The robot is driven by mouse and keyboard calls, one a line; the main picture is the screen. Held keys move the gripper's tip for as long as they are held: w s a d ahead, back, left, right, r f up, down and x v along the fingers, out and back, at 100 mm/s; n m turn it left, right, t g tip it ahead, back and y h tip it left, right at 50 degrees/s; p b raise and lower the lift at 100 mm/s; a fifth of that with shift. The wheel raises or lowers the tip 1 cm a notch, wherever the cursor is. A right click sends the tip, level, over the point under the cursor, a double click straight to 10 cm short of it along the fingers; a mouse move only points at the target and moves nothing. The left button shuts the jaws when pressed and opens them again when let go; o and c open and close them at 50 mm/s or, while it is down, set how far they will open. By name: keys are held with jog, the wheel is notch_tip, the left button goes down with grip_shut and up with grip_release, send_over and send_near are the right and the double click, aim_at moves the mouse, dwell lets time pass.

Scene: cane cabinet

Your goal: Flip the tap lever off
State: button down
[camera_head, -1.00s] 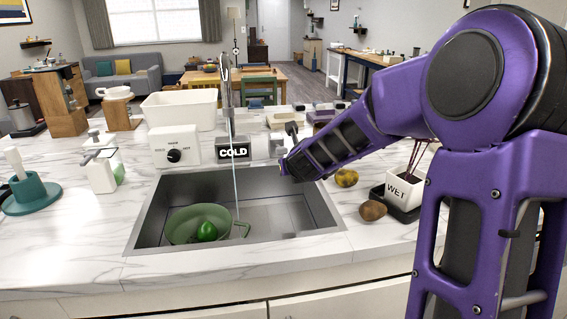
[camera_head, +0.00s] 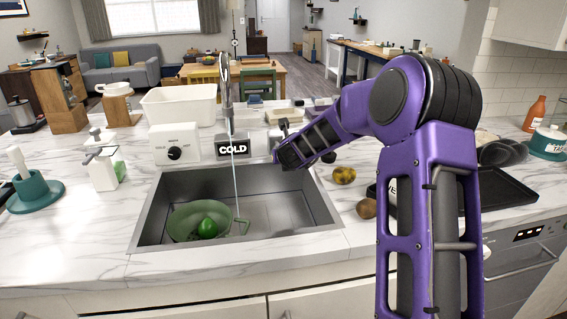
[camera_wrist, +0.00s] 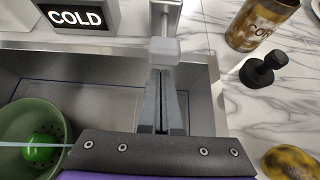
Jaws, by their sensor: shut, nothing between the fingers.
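The tap (camera_head: 226,82) is a tall metal spout at the back of the sink. A thin stream of water (camera_head: 235,180) runs from it to the sink. In the wrist view, a metal lever with a pale block-shaped end (camera_wrist: 164,50) points towards my gripper (camera_wrist: 162,75). The gripper's fingers are together and empty, with their tips right at the block's near end; I cannot tell whether they touch it. In the head view my gripper (camera_head: 279,158) is over the sink's back right corner, its fingers mostly hidden.
The sink (camera_head: 290,215) holds a green colander (camera_head: 185,222) with a green pepper (camera_head: 208,228). A COLD sign (camera_head: 233,148) and a dial box (camera_head: 175,146) stand behind it. A yellow fruit (camera_head: 344,175), a brown fruit (camera_head: 366,208) and a dark tray (camera_head: 500,190) lie right.

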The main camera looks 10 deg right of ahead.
jog(key=shift+w+r, duration=0.15)
jog(key=shift+r, duration=0.25)
jog(key=shift+w+r+p, duration=0.2)
jog(key=shift+r+p, duration=0.15)
jog(key=shift+r, duration=0.65)
jog(key=shift+d, duration=0.1)
